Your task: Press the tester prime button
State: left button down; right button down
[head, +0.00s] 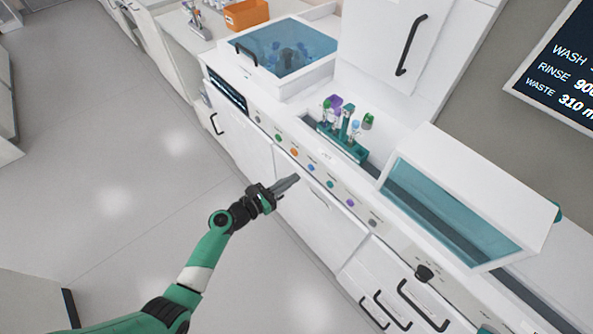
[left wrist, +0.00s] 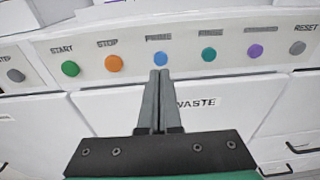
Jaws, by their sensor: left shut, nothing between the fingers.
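The tester's front panel has a row of round coloured buttons. The blue button (head: 311,167) lies between an orange and a teal one. In the left wrist view the blue button (left wrist: 160,57) sits under a small blurred label that seems to read PRIME. My left gripper (head: 297,179) is shut and empty, its fingers pointing at the panel. In the left wrist view the fingertips (left wrist: 160,74) are in line with the blue button and just below it. The button's face is mostly visible, and a small gap seems to remain. My right gripper is not in view.
Neighbouring buttons are the orange STOP button (left wrist: 113,63) and the teal button (left wrist: 209,54). A teal rack (head: 342,141) with tubes stands in a recess above the panel. A blue-windowed lid (head: 450,212) is at right. Open floor lies left of the bench.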

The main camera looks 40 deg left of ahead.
pick_arm(q)
jog(key=s+p, duration=0.2)
jog(key=s, duration=0.6)
jog(key=shift+s+a+r, duration=0.2)
jog(key=shift+a+r, duration=0.15)
jog(key=shift+r, duration=0.1)
